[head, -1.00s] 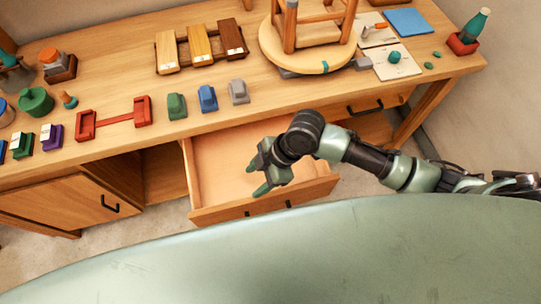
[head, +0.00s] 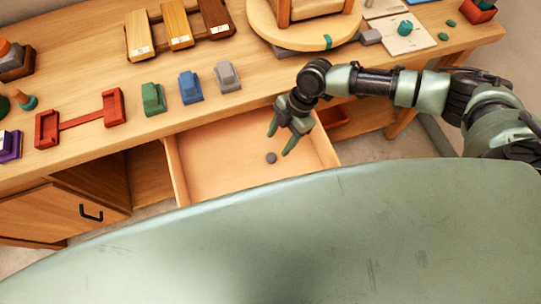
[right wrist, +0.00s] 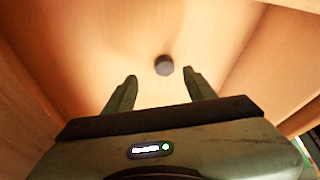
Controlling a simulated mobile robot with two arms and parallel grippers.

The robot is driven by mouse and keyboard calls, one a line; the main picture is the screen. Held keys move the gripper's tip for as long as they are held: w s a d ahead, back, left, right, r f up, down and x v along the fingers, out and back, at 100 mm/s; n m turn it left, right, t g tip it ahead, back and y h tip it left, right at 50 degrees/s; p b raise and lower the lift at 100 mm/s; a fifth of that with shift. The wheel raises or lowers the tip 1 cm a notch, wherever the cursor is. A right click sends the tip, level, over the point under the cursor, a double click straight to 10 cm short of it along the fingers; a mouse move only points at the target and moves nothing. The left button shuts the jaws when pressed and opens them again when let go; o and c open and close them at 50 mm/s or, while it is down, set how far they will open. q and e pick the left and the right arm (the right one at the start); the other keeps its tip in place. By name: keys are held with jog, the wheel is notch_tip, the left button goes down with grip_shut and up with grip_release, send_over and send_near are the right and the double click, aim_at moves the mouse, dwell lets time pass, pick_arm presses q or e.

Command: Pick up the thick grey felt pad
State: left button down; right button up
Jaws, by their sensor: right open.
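The grey felt pad (head: 271,158) is a small dark grey disc lying on the floor of the open drawer (head: 215,150). It also shows in the right wrist view (right wrist: 164,65), just beyond and between the fingertips. My right gripper (head: 281,140) is open and empty over the drawer, its two green fingers pointing down toward the pad. In the right wrist view the fingers (right wrist: 160,82) stand apart with the pad ahead of them, not touching it. My left gripper is not in view.
The drawer walls surround the gripper. Above it, the desk top holds green (head: 153,98), blue (head: 190,87) and grey (head: 227,76) blocks, a red two-ended holder (head: 80,121) and a round turntable (head: 262,27) with a stool on it. The rest of the drawer looks empty.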

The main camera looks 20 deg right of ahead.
aim_at(272, 156)
jog(key=x, duration=0.1)
jog(key=p+x, duration=0.1)
jog(key=x, duration=0.2)
jog(key=shift+s+a+f, duration=0.15)
jog(key=shift+s+f, duration=0.05)
jog(key=shift+s, duration=0.2)
jog(key=shift+a+f, duration=0.2)
jog(key=shift+f, duration=0.35)
grip_shut()
